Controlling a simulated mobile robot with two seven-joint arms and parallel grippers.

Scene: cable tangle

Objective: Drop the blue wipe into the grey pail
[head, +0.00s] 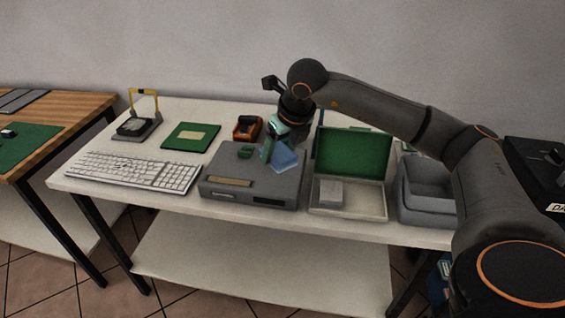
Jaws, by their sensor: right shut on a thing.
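The blue wipe (285,159) is a light blue cloth hanging over the top of a grey device on the white table. My right gripper (270,149) points down from above and is shut on the wipe at its upper left edge. Whether the wipe's lower edge touches the device is hard to tell. A grey open-topped container (428,207), which looks like the grey pail, stands at the table's right end, right of the wipe. My right arm passes above and partly in front of it. My left gripper is out of view.
A flat grey device (250,188) lies below the wipe. A box with a raised green lid (350,152) stands between it and the container.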

